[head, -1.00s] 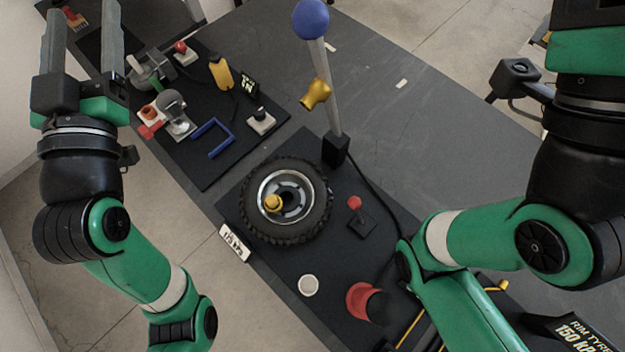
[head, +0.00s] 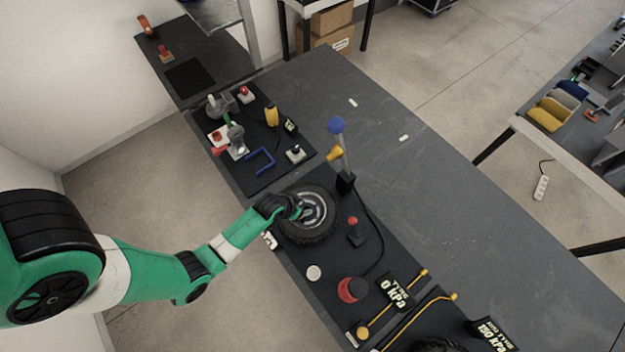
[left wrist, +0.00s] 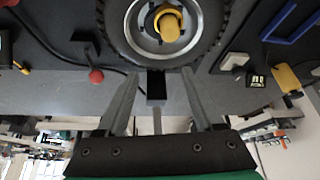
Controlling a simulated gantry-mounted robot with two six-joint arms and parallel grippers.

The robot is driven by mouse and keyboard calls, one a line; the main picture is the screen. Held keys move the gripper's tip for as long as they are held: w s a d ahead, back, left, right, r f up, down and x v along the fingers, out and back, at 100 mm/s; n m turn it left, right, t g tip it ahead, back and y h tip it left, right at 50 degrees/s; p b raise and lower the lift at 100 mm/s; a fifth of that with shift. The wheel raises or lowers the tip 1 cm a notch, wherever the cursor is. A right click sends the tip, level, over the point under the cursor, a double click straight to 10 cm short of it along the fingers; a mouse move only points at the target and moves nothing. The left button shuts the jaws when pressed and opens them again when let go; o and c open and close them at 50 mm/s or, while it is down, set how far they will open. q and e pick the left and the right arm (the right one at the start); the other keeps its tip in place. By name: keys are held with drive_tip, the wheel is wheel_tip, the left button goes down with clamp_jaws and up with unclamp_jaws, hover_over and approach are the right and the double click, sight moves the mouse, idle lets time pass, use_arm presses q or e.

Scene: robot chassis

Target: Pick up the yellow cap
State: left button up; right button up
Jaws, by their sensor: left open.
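The yellow cap (left wrist: 170,25) sits at the centre of the wheel (left wrist: 198,50) in the left wrist view. In the head view the wheel (head: 310,236) lies on a black mat, and my left wrist hides the cap. My left gripper (left wrist: 162,73) is open and empty, its two fingers apart. In the left wrist view the cap shows beyond the fingertips and is not between them. In the head view my left gripper (head: 295,208) is over the wheel's upper left part, its fingers hard to make out. My right gripper is not in view.
A post with a blue ball (head: 336,125) and a yellow fitting (head: 335,153) stands beside the wheel. A red-knobbed lever (head: 353,222), a red button (head: 352,290) and a white disc (head: 314,272) are close by. The grey table (head: 440,220) is clear to the right.

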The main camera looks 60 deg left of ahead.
use_arm(q)
drive_tip(key=s+r+g+p, duration=0.1)
drive_tip(key=s+r+p, duration=0.2)
drive_tip(key=s+p, duration=0.15)
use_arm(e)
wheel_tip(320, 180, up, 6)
use_arm(q)
drive_tip(key=shift+n, duration=0.4)
drive_tip(key=b+x, duration=1)
drive_tip(key=shift+s+d+f, duration=0.25)
drive_tip(key=shift+s+f, duration=0.05)
drive_tip(key=shift+s, duration=0.1)
drive_tip(key=shift+w+a+f, duration=0.15)
drive_tip(key=shift+w+f, duration=0.1)
drive_tip(key=shift+f, duration=0.15)
clamp_jaws()
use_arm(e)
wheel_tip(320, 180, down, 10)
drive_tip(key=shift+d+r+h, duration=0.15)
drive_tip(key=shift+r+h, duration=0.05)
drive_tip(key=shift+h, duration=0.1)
